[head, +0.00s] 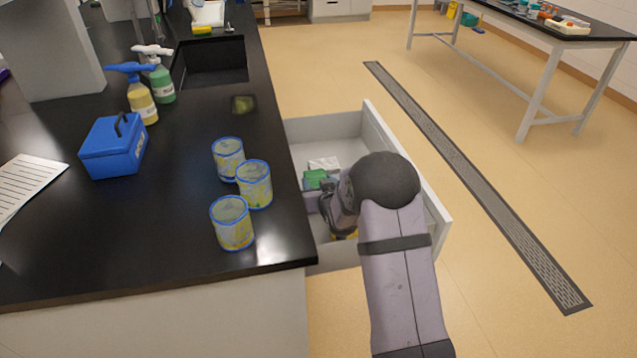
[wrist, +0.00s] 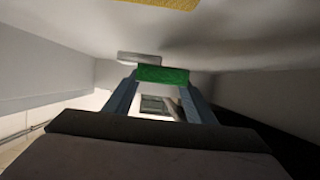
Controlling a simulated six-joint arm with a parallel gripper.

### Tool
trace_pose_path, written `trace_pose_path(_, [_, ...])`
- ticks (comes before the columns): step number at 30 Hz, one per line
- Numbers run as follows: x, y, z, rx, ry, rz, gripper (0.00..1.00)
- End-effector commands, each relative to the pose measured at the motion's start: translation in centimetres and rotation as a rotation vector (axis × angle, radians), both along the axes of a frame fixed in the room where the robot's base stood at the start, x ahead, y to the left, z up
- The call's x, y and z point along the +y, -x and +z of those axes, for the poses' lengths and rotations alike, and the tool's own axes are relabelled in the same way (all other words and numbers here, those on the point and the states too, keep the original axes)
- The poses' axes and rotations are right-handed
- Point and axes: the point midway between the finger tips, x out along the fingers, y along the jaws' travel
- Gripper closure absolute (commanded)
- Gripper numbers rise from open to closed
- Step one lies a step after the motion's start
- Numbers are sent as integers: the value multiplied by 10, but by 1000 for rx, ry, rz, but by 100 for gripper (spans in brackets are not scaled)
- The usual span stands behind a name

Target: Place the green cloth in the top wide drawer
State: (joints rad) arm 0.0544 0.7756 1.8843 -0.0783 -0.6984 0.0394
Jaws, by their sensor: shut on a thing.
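The green cloth (head: 314,178) is a small folded block inside the open wide drawer (head: 436,200). My gripper (head: 327,188) reaches down into this drawer and is shut on the cloth. In the wrist view the cloth (wrist: 163,74) lies across the tips of the two fingers (wrist: 160,86). Whether the cloth touches the drawer floor I cannot tell. My wrist hides part of the drawer's inside.
A white item (head: 323,163) lies just behind the cloth, and a yellow item (head: 347,236) shows below my gripper. Several cans (head: 232,222) stand on the black counter (head: 150,245), near the drawer. A blue box (head: 112,148) stands farther left.

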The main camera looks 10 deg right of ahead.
Motion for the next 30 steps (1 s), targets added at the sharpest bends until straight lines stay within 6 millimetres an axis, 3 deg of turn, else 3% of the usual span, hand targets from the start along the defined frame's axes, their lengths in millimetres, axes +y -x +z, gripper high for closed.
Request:
trace_pose_path(25, [0, 0, -12, 0, 1, 0, 75])
trace_pose_path(26, [0, 0, -13, 0, 1, 0, 45])
trace_pose_path(27, [0, 0, -13, 0, 1, 0, 36])
trace_pose_path(30, [0, 0, -12, 0, 1, 0, 31])
